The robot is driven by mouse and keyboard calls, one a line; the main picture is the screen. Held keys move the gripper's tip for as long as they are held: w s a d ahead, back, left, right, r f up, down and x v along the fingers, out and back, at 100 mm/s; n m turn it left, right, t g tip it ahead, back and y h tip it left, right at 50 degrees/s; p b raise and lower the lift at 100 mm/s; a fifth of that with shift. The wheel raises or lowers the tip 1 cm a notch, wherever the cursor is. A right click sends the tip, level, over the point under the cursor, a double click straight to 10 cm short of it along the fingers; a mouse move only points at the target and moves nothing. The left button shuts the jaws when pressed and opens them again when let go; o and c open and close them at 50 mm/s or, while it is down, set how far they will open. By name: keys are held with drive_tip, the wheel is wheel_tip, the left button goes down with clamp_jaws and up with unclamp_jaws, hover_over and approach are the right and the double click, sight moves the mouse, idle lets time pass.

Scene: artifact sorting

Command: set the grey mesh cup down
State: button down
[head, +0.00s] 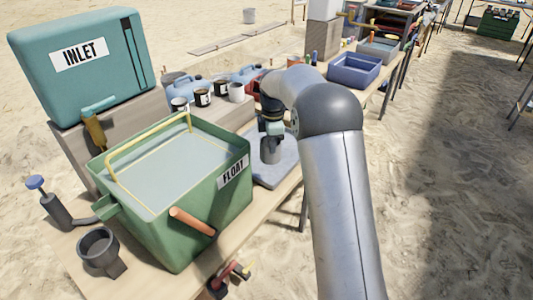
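The grey mesh cup (270,151) is upright under my gripper (271,131), in front of the pale blue-grey mat (283,170) in this view. My gripper points down and appears shut on the cup's upper part; its fingertips are small and partly hidden. I cannot tell whether the cup's base touches the mat or is slightly above it. The green FLOAT tank (190,225), full of water, stands just left of the cup and hides part of the mat.
A teal INLET tank (80,70) stands behind left. Several cups, including a white one (237,92), line a raised shelf behind my gripper. A blue bin (354,70) is farther along the table. A dark grey cup-shaped fitting (98,246) is at front left.

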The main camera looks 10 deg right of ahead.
drive_tip(key=shift+w+a+f+p, duration=0.15)
drive_tip(key=shift+w+f+p, duration=1.25)
drive_tip(key=shift+w+f, duration=4.8)
drive_tip(key=shift+f, duration=0.1)
drive_tip(key=c, duration=1.7)
unclamp_jaws()
